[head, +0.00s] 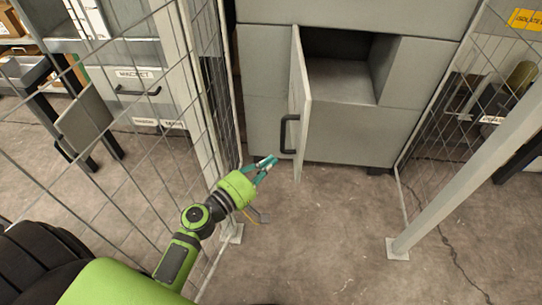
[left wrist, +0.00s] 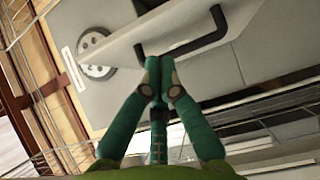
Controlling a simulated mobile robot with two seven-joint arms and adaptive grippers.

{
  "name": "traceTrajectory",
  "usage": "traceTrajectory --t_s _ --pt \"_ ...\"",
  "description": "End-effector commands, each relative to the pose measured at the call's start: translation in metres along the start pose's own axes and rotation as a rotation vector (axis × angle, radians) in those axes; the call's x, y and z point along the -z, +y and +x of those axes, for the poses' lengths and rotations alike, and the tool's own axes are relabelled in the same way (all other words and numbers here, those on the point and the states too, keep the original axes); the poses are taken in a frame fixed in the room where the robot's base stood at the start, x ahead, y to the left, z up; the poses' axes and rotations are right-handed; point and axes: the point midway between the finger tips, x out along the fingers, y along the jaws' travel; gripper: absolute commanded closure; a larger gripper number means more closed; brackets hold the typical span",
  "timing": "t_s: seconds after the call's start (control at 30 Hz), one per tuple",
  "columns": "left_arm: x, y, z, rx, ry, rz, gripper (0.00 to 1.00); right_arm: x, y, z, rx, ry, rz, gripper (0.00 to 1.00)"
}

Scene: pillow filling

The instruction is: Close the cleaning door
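The cleaning door (head: 299,92) is a grey panel standing open on the grey cabinet. In the head view it shows nearly edge-on, left of the dark opening. A black bar handle (head: 287,134) is on its left face. My right gripper is not in view.
The cabinet opening (head: 340,72) has a bare shelf. A wire mesh fence (head: 110,195) stands left of my arm, and another mesh panel with a pale post (head: 470,175) stands at right. The concrete floor (head: 330,230) before the cabinet is clear.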

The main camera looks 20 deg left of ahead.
Motion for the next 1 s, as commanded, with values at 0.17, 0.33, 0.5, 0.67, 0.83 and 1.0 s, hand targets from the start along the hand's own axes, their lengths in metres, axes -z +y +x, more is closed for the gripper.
traceTrajectory --t_s 0.17,0.33,0.5,0.67,0.83,1.0 --pt "0.000 0.003 0.036 -0.003 -0.001 0.001 1.00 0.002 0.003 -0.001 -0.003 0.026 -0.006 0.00" --pt "0.000 0.002 0.061 -0.002 -0.001 0.000 1.00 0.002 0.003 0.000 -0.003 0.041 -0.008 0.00" --pt "-0.001 0.001 0.073 -0.001 -0.001 0.001 1.00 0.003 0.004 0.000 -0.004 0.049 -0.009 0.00" --pt "-0.001 0.000 0.074 0.000 0.000 0.002 1.00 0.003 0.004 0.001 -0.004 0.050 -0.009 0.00" --pt "-0.001 0.001 0.074 0.000 0.000 0.002 1.00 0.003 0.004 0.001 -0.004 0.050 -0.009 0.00" --pt "-0.002 0.000 0.076 -0.001 0.005 0.001 1.00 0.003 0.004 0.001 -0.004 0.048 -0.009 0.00"
